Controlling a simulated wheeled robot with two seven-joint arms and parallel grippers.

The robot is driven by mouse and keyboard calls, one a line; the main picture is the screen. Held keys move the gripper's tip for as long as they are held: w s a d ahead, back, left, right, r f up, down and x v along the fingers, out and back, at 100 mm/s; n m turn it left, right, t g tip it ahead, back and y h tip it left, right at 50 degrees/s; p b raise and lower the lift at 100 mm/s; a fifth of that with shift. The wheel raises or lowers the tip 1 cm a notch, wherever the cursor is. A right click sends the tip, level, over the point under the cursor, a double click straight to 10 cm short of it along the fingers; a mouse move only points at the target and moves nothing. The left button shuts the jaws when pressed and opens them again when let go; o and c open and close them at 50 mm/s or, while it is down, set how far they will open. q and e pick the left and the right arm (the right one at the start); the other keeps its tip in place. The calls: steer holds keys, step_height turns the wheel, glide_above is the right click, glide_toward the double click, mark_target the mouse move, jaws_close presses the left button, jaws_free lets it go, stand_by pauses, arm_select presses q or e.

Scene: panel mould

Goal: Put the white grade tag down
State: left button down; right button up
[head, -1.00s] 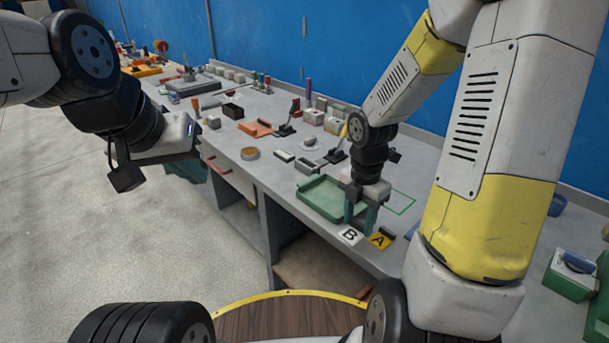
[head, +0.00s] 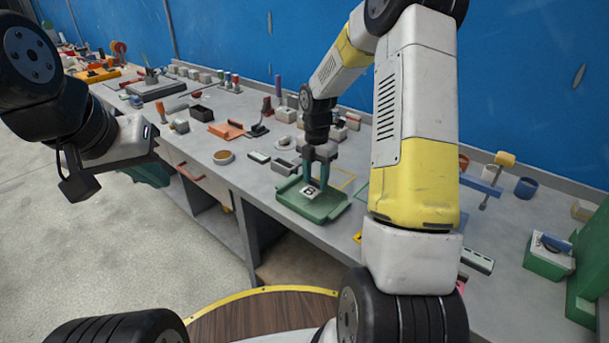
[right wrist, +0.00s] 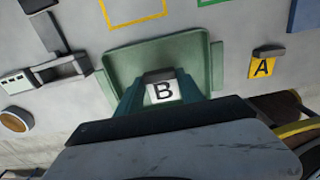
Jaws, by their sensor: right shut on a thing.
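The white grade tag with a black B (head: 310,191) is between the green fingers of my right gripper (head: 310,184), which is shut on it. The tag is over the green tray (head: 335,209); I cannot tell whether it touches the tray floor. In the right wrist view the tag (right wrist: 163,91) faces the camera in front of the tray (right wrist: 203,60), its black top part between the fingers (right wrist: 162,95). My left gripper (head: 140,145) is at the left, away from the tag; its fingers are not clear.
A yellow tag with an A (right wrist: 263,66) lies right of the tray. A yellow outline (right wrist: 137,22) and a green outline (right wrist: 208,2) mark the bench behind it. Small blocks and tools stand left of the tray, including a round orange-filled dish (head: 223,157).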

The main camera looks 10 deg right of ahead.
mark_target(315, 181)
steer(key=shift+w, duration=0.2)
steer(key=shift+f, duration=1.75)
steer(key=o, duration=1.3)
steer(key=shift+f, duration=0.15)
